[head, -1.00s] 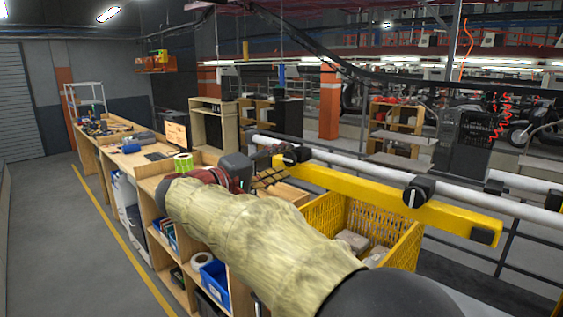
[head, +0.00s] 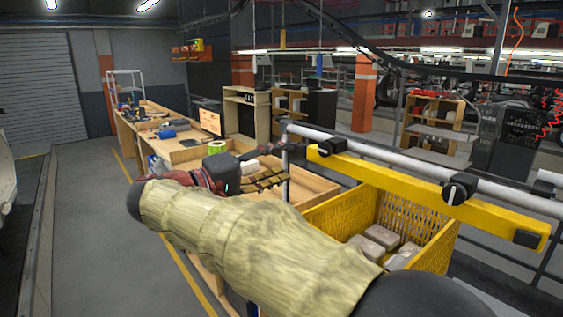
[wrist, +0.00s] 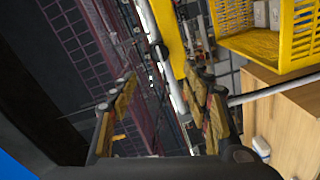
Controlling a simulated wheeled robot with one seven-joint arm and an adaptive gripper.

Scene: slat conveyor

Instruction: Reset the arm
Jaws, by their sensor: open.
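My arm, in a beige sleeve, reaches from the bottom right of the head view toward the middle left. My gripper (head: 268,180) is at its far end, left of the yellow crate and above the wooden bench. In the wrist view my gripper (wrist: 162,88) shows its two fingers wide apart, with nothing between them. Part of the bench and the lower shelves are hidden behind my arm.
The yellow crate (head: 325,217) holds several pale packages (head: 382,236). A yellow bar (head: 420,192) and a white rail (head: 385,160) run above it. A wooden bench (head: 316,184) stands beside my gripper, with green tape (head: 217,147) on it. Floor at left (head: 85,230) is clear.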

